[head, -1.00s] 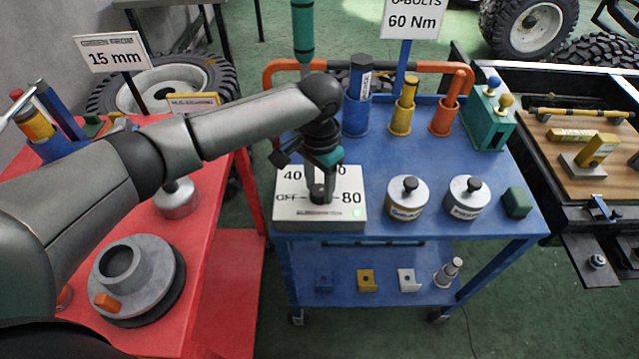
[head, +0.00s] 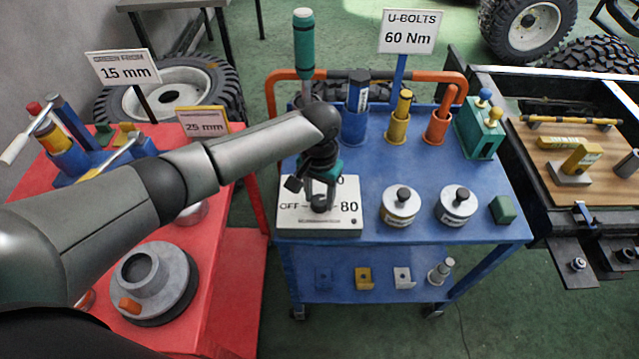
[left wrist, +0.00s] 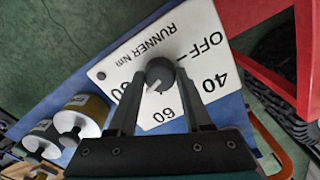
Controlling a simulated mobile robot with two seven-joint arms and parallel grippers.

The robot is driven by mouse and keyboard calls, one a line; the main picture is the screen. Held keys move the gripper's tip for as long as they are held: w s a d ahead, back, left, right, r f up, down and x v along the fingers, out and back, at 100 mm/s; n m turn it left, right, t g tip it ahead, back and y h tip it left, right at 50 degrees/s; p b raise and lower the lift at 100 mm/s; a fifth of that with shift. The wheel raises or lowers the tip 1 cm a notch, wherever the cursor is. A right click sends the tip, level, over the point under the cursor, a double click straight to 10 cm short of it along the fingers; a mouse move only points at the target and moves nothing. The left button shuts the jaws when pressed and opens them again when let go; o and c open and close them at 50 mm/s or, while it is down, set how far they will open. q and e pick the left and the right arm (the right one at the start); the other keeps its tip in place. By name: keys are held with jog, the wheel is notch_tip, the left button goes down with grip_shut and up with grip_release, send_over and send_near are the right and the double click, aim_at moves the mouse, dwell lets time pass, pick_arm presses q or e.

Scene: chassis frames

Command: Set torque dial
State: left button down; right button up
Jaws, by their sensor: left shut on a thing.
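The torque dial is a dark round knob (left wrist: 160,74) on a white box (head: 343,218) at the front left of the blue cart's top. Its face reads OFF, 40, 60 and 80. In the left wrist view, the white mark on the knob points to the side between 60 and 80; I cannot tell the exact setting. My left gripper (head: 320,207) points down at the box, its fingers shut on the knob from both sides. A sign (head: 409,31) behind the cart reads U-BOLTS 60 Nm. My right gripper is not in view.
Two silver canisters (head: 399,207) with black knobs stand right of the box, and a green block (head: 503,210) beyond them. Coloured holders (head: 397,130) line the cart's back. A red table (head: 215,250) is at left, a wooden-topped bench (head: 565,175) at right.

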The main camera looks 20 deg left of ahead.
pick_arm(q)
jog(key=n+p, duration=0.6)
jog(key=p, duration=0.1)
jog(key=shift+d+r, duration=0.1)
jog(key=shift+r, duration=0.1)
jog(key=n+p, duration=0.2)
jog(key=n, duration=0.1)
jog(key=shift+n+p, duration=0.3)
jog(key=shift+n, duration=0.1)
jog(key=n+p, duration=0.1)
jog(key=n, duration=0.2)
jog(key=shift+f+n, duration=0.1)
jog(key=shift+n, duration=0.3)
jog(key=n+p, duration=0.1)
jog(key=n, duration=0.8)
jog(key=shift+p, duration=0.4)
jog(key=n, duration=0.4)
jog(key=shift+w+n, duration=0.1)
jog(key=shift+n, duration=0.2)
jog(key=n, duration=0.4)
jog(key=shift+a+f+n, duration=0.1)
jog(key=shift+a+n, duration=0.1)
jog(key=shift+n, duration=0.5)
jog(key=shift+c, duration=1.7)
grip_release()
jog(key=shift+d, duration=0.1)
